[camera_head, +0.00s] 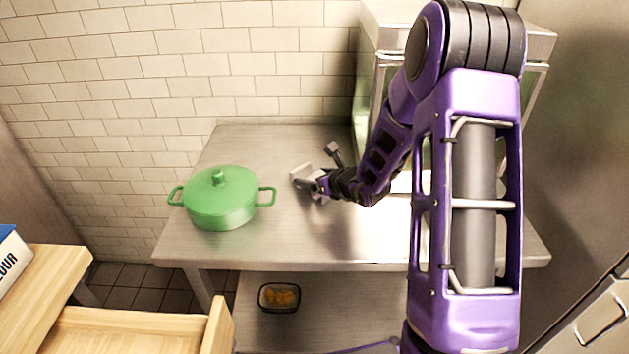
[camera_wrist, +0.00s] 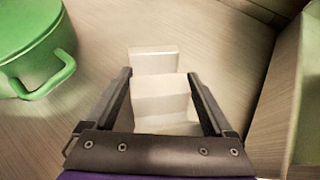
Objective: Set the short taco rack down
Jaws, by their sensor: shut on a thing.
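The short taco rack (camera_head: 301,177) is a small pale, stepped piece at the end of my arm, over the steel table (camera_head: 260,148). In the wrist view the rack (camera_wrist: 160,97) sits between the two dark fingers of my gripper (camera_wrist: 158,80), which is shut on it. In the head view my gripper (camera_head: 319,186) is to the right of the green pot, low over the middle of the table. I cannot tell whether the rack touches the tabletop. The fingers and my arm hide part of it.
A lidded green pot (camera_head: 220,203) stands left of the rack; its handle (camera_wrist: 45,78) shows in the wrist view. A glass-sided case (camera_head: 366,85) stands at the right. A dark tray (camera_head: 279,297) is on the lower shelf. Tabletop behind and in front is clear.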

